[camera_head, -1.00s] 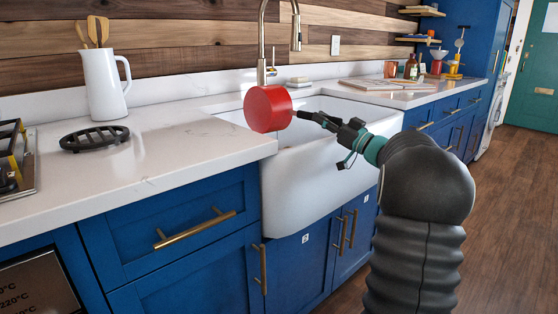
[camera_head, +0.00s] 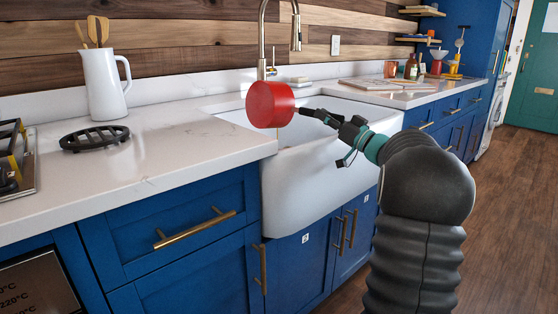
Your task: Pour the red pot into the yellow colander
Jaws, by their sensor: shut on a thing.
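The red pot (camera_head: 270,104) is held in the air over the left side of the white sink, near the sink's left rim.
A tall faucet (camera_head: 263,45) rises behind the pot. A black trivet (camera_head: 94,138) and a white jug (camera_head: 104,84) with wooden utensils stand on the left counter. A stove edge is at far left.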

